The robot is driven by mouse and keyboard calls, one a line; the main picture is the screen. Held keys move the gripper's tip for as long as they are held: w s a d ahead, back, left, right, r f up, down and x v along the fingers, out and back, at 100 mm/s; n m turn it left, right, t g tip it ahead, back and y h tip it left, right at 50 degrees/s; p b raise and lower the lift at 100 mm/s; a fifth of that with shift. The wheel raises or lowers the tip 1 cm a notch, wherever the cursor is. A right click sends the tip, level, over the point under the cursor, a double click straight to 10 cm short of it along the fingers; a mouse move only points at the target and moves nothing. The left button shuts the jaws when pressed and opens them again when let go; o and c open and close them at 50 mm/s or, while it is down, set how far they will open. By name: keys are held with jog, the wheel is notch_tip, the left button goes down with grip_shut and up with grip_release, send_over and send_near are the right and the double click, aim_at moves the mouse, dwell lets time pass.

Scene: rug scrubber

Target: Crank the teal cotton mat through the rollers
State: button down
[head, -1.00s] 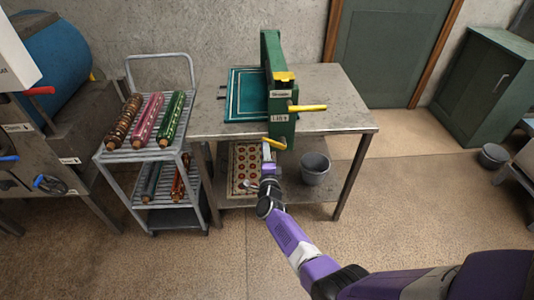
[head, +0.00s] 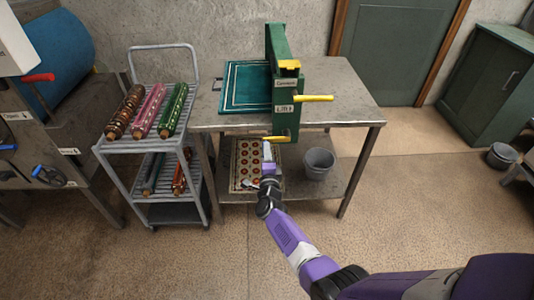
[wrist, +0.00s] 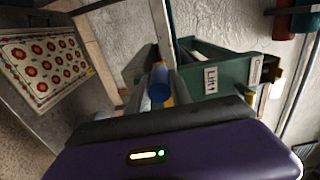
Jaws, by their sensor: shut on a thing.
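The teal mat (head: 230,101) with a pale border lies flat on the metal table, its right edge at the green roller frame (head: 281,52). The rollers and any part of the mat between them are hidden by the frame. A yellow crank handle (head: 275,139) is low on the near side of the frame. My gripper (head: 267,150) is at this handle, below the tabletop edge. In the wrist view my gripper (wrist: 160,95) is shut with its fingers around a blue-ended rod (wrist: 159,90), with bits of yellow beside it; the grip is partly hidden.
A yellow lever (head: 315,98) sticks out right of the frame. A patterned rug (head: 236,181) and a grey bucket (head: 319,162) sit on the lower shelf. A cart (head: 113,146) with rolled rugs stands left. The floor in front is open.

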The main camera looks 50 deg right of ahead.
jog(key=f+b, duration=0.2)
jog(key=f, duration=0.1)
jog(key=s+f+b, duration=0.1)
jog(key=shift+d+f+b, duration=0.2)
jog(key=shift+d+b, duration=0.1)
jog(key=shift+d, duration=0.05)
jog(key=shift+f, duration=0.1)
jog(key=s+f+b, duration=0.1)
jog(key=d+f+b, duration=0.1)
jog(key=b, duration=0.1)
jog(key=shift+s+d+f, duration=0.1)
jog(key=shift+s+d, duration=0.2)
jog(key=shift+s, duration=0.1)
jog(key=c, duration=0.8)
grip_release()
jog(key=shift+w+r, duration=0.1)
jog(key=shift+r, duration=0.2)
jog(key=shift+c, duration=0.2)
jog(key=shift+a, duration=0.1)
